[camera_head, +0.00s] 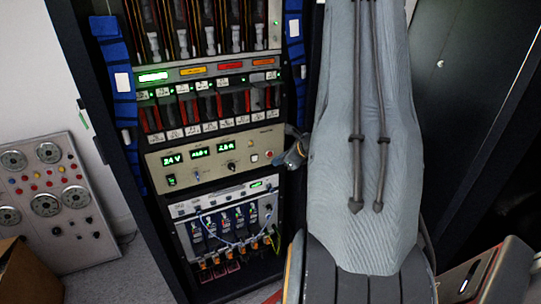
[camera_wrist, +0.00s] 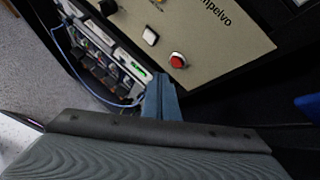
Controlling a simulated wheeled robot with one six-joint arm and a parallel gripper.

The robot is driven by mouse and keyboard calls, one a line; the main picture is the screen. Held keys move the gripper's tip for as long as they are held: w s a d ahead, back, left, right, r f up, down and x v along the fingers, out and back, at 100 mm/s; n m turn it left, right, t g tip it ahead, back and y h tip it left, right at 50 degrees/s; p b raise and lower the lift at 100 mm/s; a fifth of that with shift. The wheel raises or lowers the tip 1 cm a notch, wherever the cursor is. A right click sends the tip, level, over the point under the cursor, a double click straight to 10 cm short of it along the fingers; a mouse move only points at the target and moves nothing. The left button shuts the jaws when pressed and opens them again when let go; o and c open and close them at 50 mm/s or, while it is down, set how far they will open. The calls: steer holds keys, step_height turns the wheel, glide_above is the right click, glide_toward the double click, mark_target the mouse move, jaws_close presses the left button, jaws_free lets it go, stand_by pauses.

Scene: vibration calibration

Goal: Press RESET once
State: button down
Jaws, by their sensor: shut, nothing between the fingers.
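The beige power panel (camera_head: 215,160) in the rack carries green displays, knobs and, at its right end, a white square button (camera_head: 254,157) and a red round button (camera_head: 268,154). The wrist view shows the white button (camera_wrist: 150,36) and the red button (camera_wrist: 177,60) close up. No RESET lettering is readable, so I cannot tell which button bears that name. My gripper (camera_wrist: 160,82) is shut and empty, its tips below the red button in that picture and apart from it. In the head view my gripper (camera_head: 293,156) is just right of the panel, partly hidden by my arm.
Below the panel is a silver unit with blue cables (camera_head: 230,225). Blue strips (camera_head: 117,70) hang on the rack's sides. A grey gauge panel (camera_head: 55,195) and a cardboard box (camera_head: 28,275) stand at left. A dark cabinet (camera_head: 465,80) is at right.

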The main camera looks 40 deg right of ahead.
steer(key=shift+w+d, duration=0.15)
steer(key=shift+w, duration=0.5)
steer(key=shift+w, duration=0.1)
stand_by(1.6)
steer(key=shift+w+b, duration=0.3)
steer(key=shift+b, duration=0.1)
steer(key=shift+w+d, duration=0.15)
steer(key=shift+w, duration=0.25)
stand_by(0.5)
steer(key=shift+s+b, duration=0.2)
steer(key=shift+b, duration=0.1)
steer(key=shift+s, duration=0.6)
steer(key=shift+a, duration=0.2)
steer(key=s+b, duration=0.1)
steer(key=s, duration=0.1)
steer(key=s+a, duration=0.1)
steer(key=s, duration=0.2)
steer(key=shift+b, duration=0.35)
